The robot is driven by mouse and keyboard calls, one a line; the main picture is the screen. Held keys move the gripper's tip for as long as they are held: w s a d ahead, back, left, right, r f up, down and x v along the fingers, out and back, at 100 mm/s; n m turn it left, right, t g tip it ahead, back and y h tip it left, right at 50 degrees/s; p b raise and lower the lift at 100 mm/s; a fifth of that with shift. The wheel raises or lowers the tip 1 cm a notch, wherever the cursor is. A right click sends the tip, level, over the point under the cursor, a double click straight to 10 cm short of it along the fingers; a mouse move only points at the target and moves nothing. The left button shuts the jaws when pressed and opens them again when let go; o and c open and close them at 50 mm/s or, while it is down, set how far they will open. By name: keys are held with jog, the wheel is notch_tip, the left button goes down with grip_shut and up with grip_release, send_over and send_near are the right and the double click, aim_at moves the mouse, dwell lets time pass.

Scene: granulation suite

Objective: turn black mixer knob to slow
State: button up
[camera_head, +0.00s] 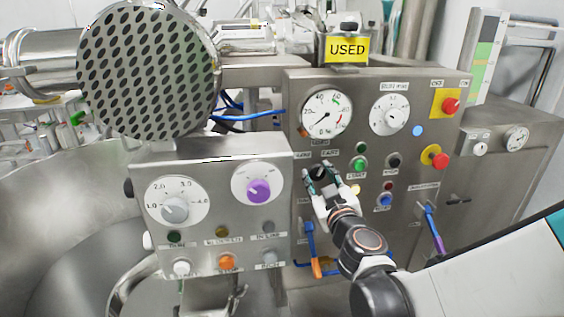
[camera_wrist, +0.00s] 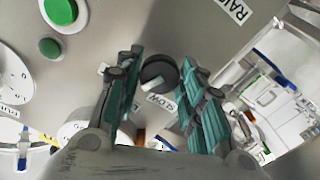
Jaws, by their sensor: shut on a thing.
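The black mixer knob (camera_head: 319,171) sits on the steel control panel (camera_head: 290,110), under small labels, in the head view. My gripper (camera_head: 322,183) reaches it from the front and partly hides it. In the wrist view the round black knob (camera_wrist: 158,72) lies between the two teal-padded fingers of my gripper (camera_wrist: 158,88), which is shut on it. A white label that seems to read SLOW (camera_wrist: 160,102) is beside the knob, and a second, partly cut-off label (camera_wrist: 228,10) is at the top. I cannot tell which way the knob points.
Close by are a green button (camera_head: 360,163), a pressure-type gauge (camera_head: 327,114), a red emergency button (camera_head: 437,157) and a blue-handled valve (camera_head: 310,240). A lower box on the left carries a purple knob (camera_head: 258,191) and a grey knob (camera_head: 174,208).

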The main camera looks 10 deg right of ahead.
jog(key=n, duration=0.7)
jog(key=shift+s+a+r+n, duration=0.1)
jog(key=shift+s+a+n, duration=0.05)
jog(key=shift+s+n, duration=0.15)
jog(key=n, duration=0.5)
jog(key=shift+b, duration=0.3)
jog(key=shift+n, duration=0.3)
jog(key=shift+w+n, duration=0.1)
jog(key=shift+n, duration=0.3)
dwell(0.8)
jog(key=o, duration=1.1)
jog(key=shift+c, duration=0.2)
